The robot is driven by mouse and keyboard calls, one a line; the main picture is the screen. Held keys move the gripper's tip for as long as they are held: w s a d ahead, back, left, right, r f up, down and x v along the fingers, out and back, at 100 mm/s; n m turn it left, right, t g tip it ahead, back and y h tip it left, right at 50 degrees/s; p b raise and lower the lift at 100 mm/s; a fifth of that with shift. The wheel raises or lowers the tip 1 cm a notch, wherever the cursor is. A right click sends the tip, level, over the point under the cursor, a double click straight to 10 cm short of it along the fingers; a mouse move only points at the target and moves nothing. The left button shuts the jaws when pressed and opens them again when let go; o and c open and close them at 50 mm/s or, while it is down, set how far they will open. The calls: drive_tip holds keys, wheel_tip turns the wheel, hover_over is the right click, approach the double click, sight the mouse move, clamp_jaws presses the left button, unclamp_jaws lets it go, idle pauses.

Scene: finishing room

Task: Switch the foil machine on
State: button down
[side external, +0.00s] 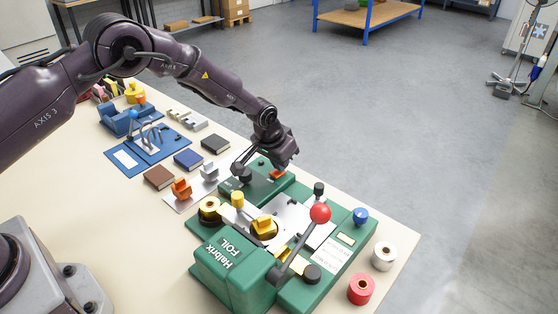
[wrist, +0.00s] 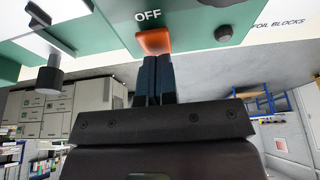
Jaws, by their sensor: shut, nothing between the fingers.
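The foil machine (side external: 233,262) is green, marked "Halbrix FOIL", and stands near the table's front right. Its lever ends in a red ball (side external: 320,213). An orange switch (wrist: 154,41) sits on a green panel under the word "OFF" in the wrist view; in the side view it shows as a small orange patch (side external: 277,174) below my gripper. My gripper (wrist: 154,60) is shut and empty, its dark fingertips at the orange switch's edge. I cannot tell whether they touch it. In the side view my gripper (side external: 279,168) is over the machine's far end.
A black knob (wrist: 49,78) sticks out beside the switch in the wrist view. Foil rolls, white (side external: 384,256) and red (side external: 361,289), stand right of the machine. Several small books and a blue device (side external: 150,150) lie to the left on the table (side external: 130,185).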

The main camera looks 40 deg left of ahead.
drive_tip(key=shift+s+f, duration=0.2)
drive_tip(key=shift+f, duration=0.1)
drive_tip(key=shift+s+r, duration=0.1)
drive_tip(key=shift+s, duration=0.75)
drive_tip(key=shift+r, duration=0.3)
drive_tip(key=w+v, duration=0.1)
drive_tip(key=v, duration=1.2)
drive_tip(key=shift+r, duration=0.4)
drive_tip(key=shift+s, duration=0.15)
drive_tip(key=shift+w+r, duration=0.3)
drive_tip(key=shift+w, duration=0.4)
